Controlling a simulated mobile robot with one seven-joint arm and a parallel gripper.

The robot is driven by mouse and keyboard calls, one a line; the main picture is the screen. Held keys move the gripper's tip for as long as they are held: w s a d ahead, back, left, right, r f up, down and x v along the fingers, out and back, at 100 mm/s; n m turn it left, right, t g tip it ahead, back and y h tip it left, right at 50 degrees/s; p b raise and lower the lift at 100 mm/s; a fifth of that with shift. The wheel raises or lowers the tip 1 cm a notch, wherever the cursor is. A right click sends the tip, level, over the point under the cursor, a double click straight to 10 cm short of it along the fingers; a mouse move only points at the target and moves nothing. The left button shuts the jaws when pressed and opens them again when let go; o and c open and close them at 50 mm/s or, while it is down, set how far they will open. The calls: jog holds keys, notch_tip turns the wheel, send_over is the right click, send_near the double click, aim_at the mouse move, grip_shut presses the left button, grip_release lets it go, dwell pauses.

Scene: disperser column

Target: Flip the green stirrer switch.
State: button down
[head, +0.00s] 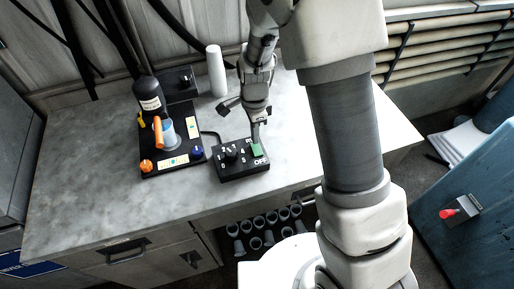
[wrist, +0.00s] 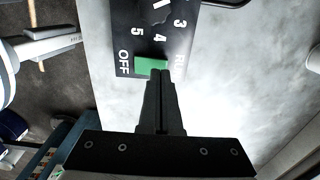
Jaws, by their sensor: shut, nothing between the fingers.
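The green stirrer switch (head: 257,150) sits on the right part of a small black control box (head: 229,174) on the grey worktop. In the wrist view the switch (wrist: 151,66) lies between the printed words OFF and RUN. My gripper (head: 256,138) is shut and empty, pointing down at the switch from above. In the wrist view the closed fingertips (wrist: 159,73) overlap the edge of the green switch. I cannot tell whether they touch it. Part of the switch and some of the RUN lettering are hidden behind the fingers.
Left of the control box, a black stand (head: 168,168) holds an orange-handled item, an orange knob and a blue knob. A dark bottle (head: 149,97) and a white cylinder (head: 216,71) stand behind. A cable runs behind the box. The worktop front-left (head: 90,215) is clear.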

jog(key=shift+f+b, duration=0.65)
jog(key=shift+f, duration=0.3)
dwell(0.7)
jog(key=shift+r+p, duration=2.8)
jog(key=shift+r, duration=0.8)
jog(key=s+d+r+n+t+y, duration=0.1)
jog(key=s+d+r+n, duration=0.25)
jog(key=r, duration=0.55)
jog(key=s+d+r+n+t, duration=0.2)
jog(key=s+d+r+n, duration=0.15)
jog(key=r, duration=0.45)
jog(key=s+d+r+n+t+h, duration=0.1)
jog(key=s+d+r+n, duration=0.4)
jog(key=s, duration=0.6)
notch_tip(320, 180, up, 3)
jog(key=n+t, duration=0.1)
jog(key=n, duration=0.1)
jog(key=shift+s+d+r+n+t, duration=0.2)
jog(key=shift+s+n+t, duration=0.1)
jog(key=shift+s+n, duration=0.1)
